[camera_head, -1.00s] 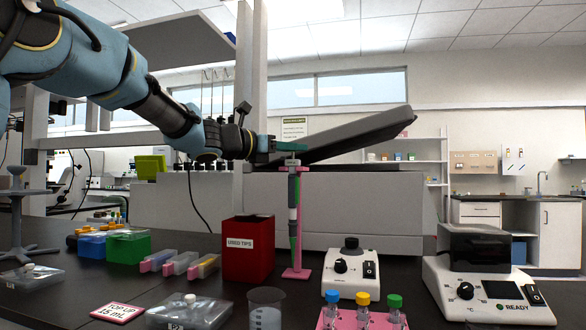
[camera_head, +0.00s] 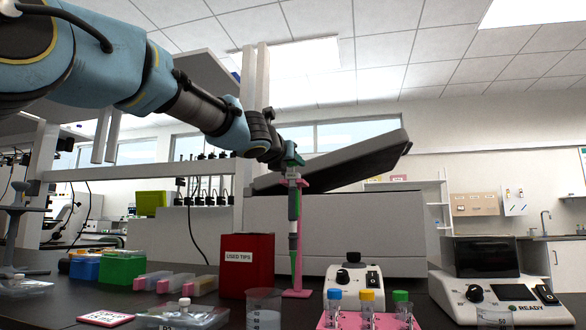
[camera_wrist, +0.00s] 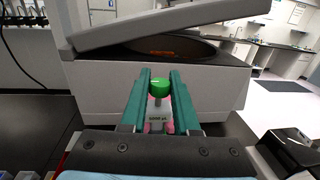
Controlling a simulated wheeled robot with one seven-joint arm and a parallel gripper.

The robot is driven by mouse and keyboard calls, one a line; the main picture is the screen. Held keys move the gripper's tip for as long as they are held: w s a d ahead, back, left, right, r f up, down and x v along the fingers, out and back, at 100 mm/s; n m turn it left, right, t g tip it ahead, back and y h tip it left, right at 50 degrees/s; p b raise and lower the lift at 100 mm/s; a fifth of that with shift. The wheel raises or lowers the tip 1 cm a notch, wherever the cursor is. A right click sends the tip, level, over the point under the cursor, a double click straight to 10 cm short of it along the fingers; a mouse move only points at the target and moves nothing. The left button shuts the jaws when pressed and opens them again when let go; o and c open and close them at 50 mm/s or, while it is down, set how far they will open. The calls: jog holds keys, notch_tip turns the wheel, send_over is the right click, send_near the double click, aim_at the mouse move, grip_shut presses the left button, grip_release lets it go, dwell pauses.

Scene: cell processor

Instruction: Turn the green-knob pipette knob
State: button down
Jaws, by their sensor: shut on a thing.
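The green-knob pipette (camera_head: 293,208) hangs upright on a pink stand (camera_head: 297,290) in the head view. In the wrist view its green knob (camera_wrist: 159,88) sits between the two teal fingers of my gripper (camera_wrist: 160,82), with the grey pipette top (camera_wrist: 157,118) just below. My gripper also shows in the head view (camera_head: 293,160), at the top of the pipette. The fingers are closed in on the knob; in the head view the knob itself is hidden by them.
A white centrifuge (camera_head: 350,215) with its dark lid raised stands right behind the pipette. A red used-tips box (camera_head: 247,268) is to the left. A small mixer (camera_head: 352,290), a pink tube rack (camera_head: 368,322) and a beaker (camera_head: 264,309) stand near the front.

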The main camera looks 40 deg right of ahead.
dwell(0.3)
jog(key=c, duration=0.6)
grip_release()
jog(key=v, duration=1)
jog(key=shift+s+a, duration=0.2)
jog(key=shift+a, duration=0.15)
